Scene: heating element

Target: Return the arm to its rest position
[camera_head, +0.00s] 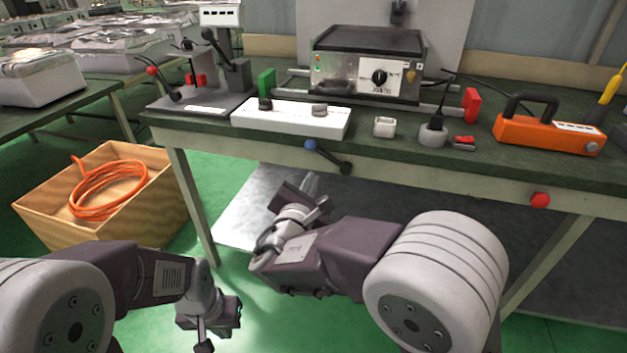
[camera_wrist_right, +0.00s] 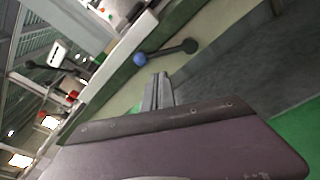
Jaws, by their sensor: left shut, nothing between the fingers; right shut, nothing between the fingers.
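My right gripper (camera_head: 312,184) is in front of the workbench, below the level of its top, with the arm reaching in from the right. It is shut and empty; its closed fingers also show in the right wrist view (camera_wrist_right: 158,92). My left gripper (camera_head: 204,342) hangs low over the green floor at the bottom of the head view, shut and empty. Both grippers are apart from the bench and hold nothing. The heating unit (camera_head: 366,62) with a black dial stands at the back of the bench.
The workbench's front edge (camera_head: 450,168) carries a blue-knobbed lever (camera_head: 328,157), just above my right gripper, and a red knob (camera_head: 539,200). A white block (camera_head: 290,118), an orange tool (camera_head: 545,133) and small parts lie on top. A wooden crate (camera_head: 150,205) with orange cable stands left.

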